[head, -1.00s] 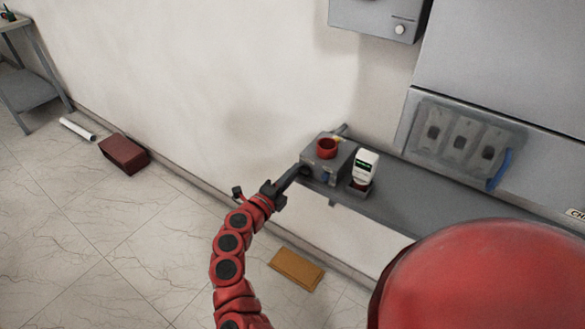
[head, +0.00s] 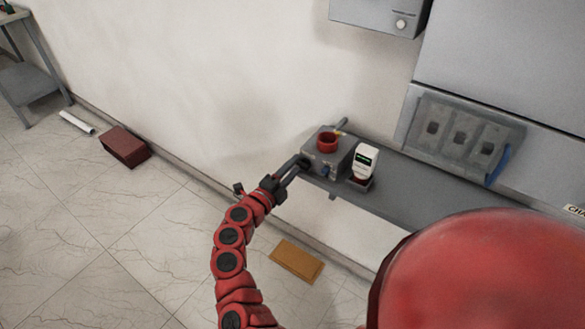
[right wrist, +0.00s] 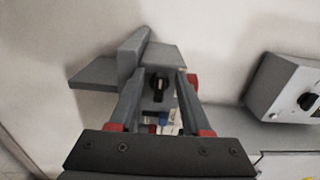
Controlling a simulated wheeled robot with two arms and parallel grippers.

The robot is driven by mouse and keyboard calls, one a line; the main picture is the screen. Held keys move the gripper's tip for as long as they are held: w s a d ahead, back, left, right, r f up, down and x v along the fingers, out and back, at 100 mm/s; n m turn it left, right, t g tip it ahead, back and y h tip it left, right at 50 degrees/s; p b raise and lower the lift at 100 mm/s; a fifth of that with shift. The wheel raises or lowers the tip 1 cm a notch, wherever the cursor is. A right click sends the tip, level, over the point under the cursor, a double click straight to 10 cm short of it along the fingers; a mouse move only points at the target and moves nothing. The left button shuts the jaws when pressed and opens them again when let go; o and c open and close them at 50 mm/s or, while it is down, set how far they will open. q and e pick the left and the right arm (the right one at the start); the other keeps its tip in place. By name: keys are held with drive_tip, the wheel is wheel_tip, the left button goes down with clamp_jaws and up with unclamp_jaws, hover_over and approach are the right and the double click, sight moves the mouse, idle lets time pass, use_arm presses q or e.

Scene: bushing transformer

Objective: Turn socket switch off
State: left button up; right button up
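A grey socket box (head: 338,168) stands at the left end of a grey shelf by the wall, with a red ring on top and a blue part on its front. In the right wrist view, a dark rotary switch (right wrist: 158,86) shows on the grey box face, between the fingers. My right gripper (head: 294,165) reaches to the left side of the box. In the right wrist view its fingers (right wrist: 160,88) stand apart on either side of the switch; I cannot tell whether they touch it. The switch position is unclear. My left gripper is out of view.
An orange-brown block (head: 297,261) lies on the floor below.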

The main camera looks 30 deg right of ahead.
drive_tip(key=shift+a, duration=0.1)
drive_tip(key=b+v, duration=0.2)
drive_tip(key=v, duration=1.5)
drive_tip(key=shift+s, duration=0.15)
